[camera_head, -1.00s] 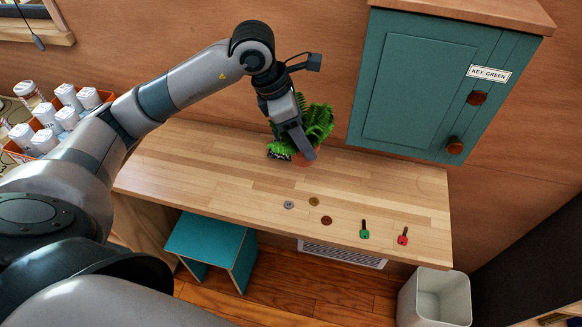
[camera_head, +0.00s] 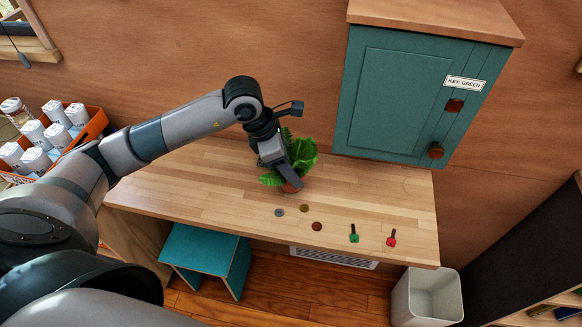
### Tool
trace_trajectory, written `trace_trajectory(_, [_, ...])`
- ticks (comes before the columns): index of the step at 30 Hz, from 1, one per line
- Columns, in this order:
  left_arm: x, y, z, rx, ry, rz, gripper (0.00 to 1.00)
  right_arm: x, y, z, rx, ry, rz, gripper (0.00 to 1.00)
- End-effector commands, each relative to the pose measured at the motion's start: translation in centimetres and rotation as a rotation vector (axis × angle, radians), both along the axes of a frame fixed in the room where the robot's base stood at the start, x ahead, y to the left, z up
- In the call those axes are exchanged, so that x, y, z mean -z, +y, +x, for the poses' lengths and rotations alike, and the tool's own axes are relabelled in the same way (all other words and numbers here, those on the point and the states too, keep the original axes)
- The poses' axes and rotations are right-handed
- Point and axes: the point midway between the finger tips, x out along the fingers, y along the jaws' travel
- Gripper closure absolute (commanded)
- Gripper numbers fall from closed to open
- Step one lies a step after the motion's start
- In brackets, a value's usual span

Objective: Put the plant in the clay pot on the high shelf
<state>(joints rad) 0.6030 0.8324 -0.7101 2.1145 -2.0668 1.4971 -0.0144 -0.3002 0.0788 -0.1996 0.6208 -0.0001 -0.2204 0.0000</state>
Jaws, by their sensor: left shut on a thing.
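A green leafy plant (camera_head: 302,155) stands in a small reddish clay pot (camera_head: 290,188) above the middle of the wooden counter. My left gripper (camera_head: 293,180) reaches down from the left and is shut on the clay pot, with the leaves partly hidden behind its fingers. I cannot tell for sure whether the pot touches the counter. A wall cabinet (camera_head: 395,95) is at the upper right, with a flat wooden top (camera_head: 435,18); I cannot tell whether this top is the high shelf. My right gripper is not in view.
On the counter (camera_head: 200,180), coins (camera_head: 304,208), a green key (camera_head: 354,234) and a red key (camera_head: 391,238) lie in front of the pot. An orange crate (camera_head: 95,128) of white-lidded jars is at left. A dark shelf unit (camera_head: 520,235) stands at right.

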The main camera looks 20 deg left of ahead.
Motion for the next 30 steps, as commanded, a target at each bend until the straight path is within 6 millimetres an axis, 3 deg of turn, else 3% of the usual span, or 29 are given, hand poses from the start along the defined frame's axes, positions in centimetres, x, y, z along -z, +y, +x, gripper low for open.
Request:
trace_trajectory(6, [1.6, 0.0, 0.0, 0.0, -0.001, 0.001, 0.68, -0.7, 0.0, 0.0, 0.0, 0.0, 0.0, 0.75])
trace_trajectory(18, [2.1, 0.0, 0.0, -0.001, -0.002, 0.0, 0.68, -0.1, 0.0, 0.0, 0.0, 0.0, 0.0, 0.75])
trace_trajectory(19, [2.0, 0.0, 0.0, 0.0, -0.001, 0.001, 0.38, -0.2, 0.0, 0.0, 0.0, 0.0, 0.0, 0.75])
trace_trajectory(21, [1.9, 0.0, 0.0, 0.0, -0.001, 0.001, 0.24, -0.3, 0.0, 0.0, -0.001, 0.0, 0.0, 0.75])
trace_trajectory(30, [1.9, 0.0, 0.0, 0.0, -0.001, 0.001, 0.24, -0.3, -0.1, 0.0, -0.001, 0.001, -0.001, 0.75])
